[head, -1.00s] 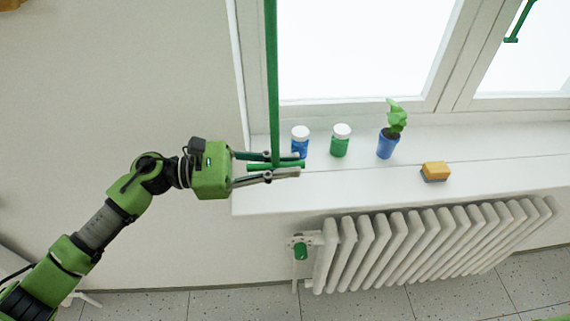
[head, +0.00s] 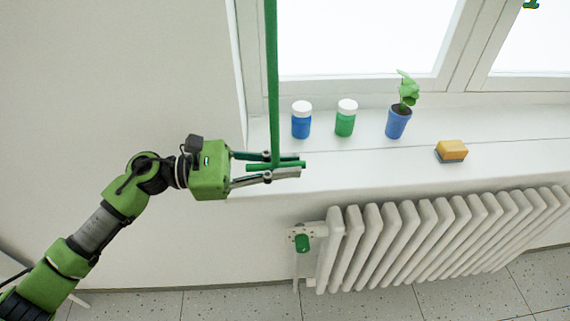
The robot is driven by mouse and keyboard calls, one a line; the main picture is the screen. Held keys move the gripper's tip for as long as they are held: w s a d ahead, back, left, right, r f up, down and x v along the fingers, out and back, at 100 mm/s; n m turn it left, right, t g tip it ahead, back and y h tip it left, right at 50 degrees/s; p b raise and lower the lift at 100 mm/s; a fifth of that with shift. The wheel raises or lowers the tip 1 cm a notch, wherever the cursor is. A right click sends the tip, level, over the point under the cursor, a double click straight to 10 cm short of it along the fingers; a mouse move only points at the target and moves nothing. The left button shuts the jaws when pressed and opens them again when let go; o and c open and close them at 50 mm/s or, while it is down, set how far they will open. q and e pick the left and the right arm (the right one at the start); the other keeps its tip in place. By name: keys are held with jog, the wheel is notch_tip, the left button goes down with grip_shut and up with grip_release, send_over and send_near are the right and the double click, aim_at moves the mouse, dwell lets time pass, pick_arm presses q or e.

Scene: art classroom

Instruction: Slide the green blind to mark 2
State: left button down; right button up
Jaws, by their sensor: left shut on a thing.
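A thin green rod (head: 273,80) runs down from the top edge, in front of the left side of the window frame. It ends in a short green crossbar (head: 258,167). My left gripper (head: 296,165) reaches in from the left, its two fingers above and below the crossbar, shut on it. A second green piece (head: 531,3) just shows at the top right edge, by the other pane. The blind's upper part and any numbered marks are out of view. My right gripper is not in view.
On the white sill (head: 350,172) stand a blue jar (head: 301,123), a green jar (head: 345,122), a potted plant (head: 398,122) and a yellow sponge (head: 452,149). A white radiator (head: 430,235) with a green valve knob (head: 303,243) is below. Left wall is bare.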

pick_arm(q)
jog(key=c, duration=2.2)
grip_release()
jog(key=shift+o, duration=0.6)
jog(key=shift+r, duration=0.15)
jog(key=shift+a, duration=0.25)
jog(key=a, duration=1.1)
jog(key=shift+a, duration=0.35)
